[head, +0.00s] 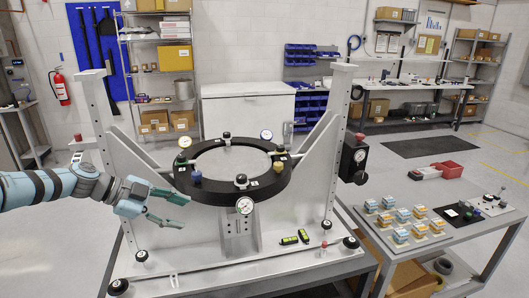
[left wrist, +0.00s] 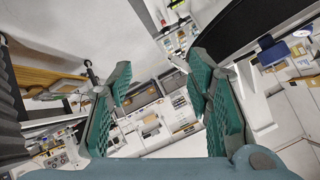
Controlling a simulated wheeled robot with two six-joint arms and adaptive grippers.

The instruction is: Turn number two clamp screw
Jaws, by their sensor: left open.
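A black ring (head: 272,187) sits on the grey mirror fixture (head: 335,125), with several clamp screws around it. I see a dark knob at the back (head: 227,135), one at the front (head: 241,180), a blue-topped one at the front left (head: 196,176) and a green one at the left (head: 180,160). Their numbers are too small to read, so I cannot tell which is number two. My left gripper (head: 182,212) is open and empty, left of and below the ring's front-left edge. Its green fingers (left wrist: 160,90) are spread apart in the left wrist view. My right gripper is out of view.
Round dial gauges (head: 244,205) stand at the ring. The fixture's left upright (head: 103,120) rises behind my left arm. A yellow-black level (head: 290,240) lies on the base plate.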

